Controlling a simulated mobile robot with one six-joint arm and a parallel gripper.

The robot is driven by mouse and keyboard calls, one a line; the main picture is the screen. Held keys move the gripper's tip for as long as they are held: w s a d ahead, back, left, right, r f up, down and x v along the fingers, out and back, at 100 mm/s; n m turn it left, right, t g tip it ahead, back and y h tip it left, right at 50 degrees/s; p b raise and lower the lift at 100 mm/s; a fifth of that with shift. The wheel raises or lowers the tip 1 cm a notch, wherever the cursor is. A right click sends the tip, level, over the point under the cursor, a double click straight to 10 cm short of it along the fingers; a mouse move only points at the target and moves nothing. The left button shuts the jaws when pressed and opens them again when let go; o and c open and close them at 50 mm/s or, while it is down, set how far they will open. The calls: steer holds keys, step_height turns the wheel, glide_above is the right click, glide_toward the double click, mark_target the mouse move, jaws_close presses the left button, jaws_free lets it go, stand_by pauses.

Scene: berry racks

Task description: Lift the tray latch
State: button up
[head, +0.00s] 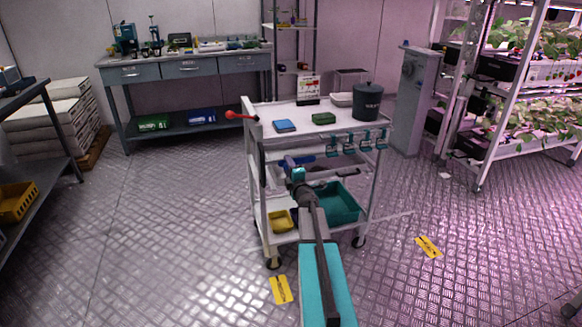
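A white wheeled cart (257,170) stands in the middle. I cannot tell for sure which part is the tray latch; no latch is plainly visible. Trays of leafy plants stand on the rack (480,165) at the far right.
The cart holds a blue item (285,126), a green box (323,118), a dark bucket (366,103), hanging teal tools (348,145), a teal bin (340,206) and a yellow bin (281,222). A workbench (190,70) stands behind. Open floor surrounds the cart.

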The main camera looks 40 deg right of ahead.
steer(key=shift+a, duration=0.15)
steer(key=v, duration=1.3)
steer(key=shift+s, duration=0.3)
stand_by(0.3)
stand_by(0.5)
